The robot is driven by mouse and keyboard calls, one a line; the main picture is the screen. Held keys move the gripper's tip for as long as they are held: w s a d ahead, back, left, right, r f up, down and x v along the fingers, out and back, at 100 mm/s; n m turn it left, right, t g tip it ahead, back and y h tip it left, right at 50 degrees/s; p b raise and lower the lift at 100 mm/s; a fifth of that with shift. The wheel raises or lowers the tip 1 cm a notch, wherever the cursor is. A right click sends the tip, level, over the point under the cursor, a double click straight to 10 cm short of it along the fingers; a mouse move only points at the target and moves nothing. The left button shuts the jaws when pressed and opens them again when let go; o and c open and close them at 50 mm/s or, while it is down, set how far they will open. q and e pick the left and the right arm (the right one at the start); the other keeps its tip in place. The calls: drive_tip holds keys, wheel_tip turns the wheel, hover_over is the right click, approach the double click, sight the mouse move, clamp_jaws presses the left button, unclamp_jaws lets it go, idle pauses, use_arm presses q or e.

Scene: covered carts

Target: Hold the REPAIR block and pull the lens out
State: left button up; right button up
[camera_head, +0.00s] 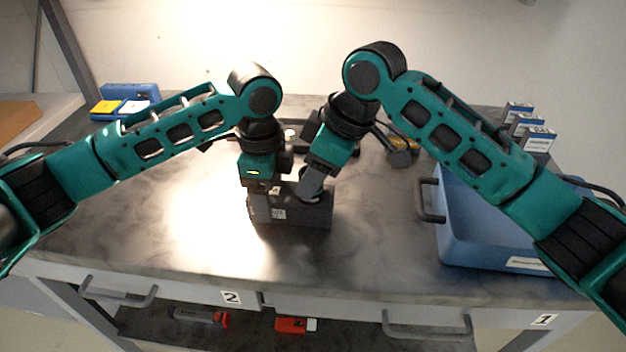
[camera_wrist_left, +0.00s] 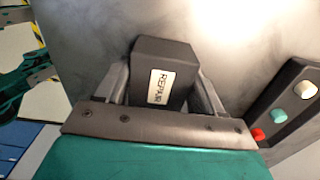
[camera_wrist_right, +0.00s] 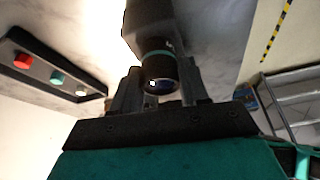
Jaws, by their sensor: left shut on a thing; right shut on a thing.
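The dark grey REPAIR block (camera_wrist_left: 163,72) stands on the cart top and shows in the left wrist view with its white REPAIR label. In the head view the block (camera_head: 305,214) is partly hidden by my grippers. My left gripper (camera_head: 262,208) is shut on the block, one finger on each side. The lens (camera_wrist_right: 158,72) is a dark cylinder with a teal ring and a glassy end, seen in the right wrist view. My right gripper (camera_head: 313,190) is tilted and shut on the lens. The lens appears to be still against the block; the exact joint is hard to see.
A blue bin (camera_head: 480,220) stands at the right, with several labelled blocks (camera_head: 528,125) behind it. A blue holder (camera_head: 130,92) with yellow and white cards is at the back left. A panel with red, teal and white buttons (camera_wrist_left: 282,112) stands close to the block. The front left top is clear.

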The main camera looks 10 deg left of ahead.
wheel_tip(320, 180, up, 9)
drive_tip(key=shift+r, duration=0.15)
use_arm(q)
drive_tip(key=o, duration=1.1)
drive_tip(key=shift+o, duration=0.2)
drive_tip(key=shift+r, duration=0.1)
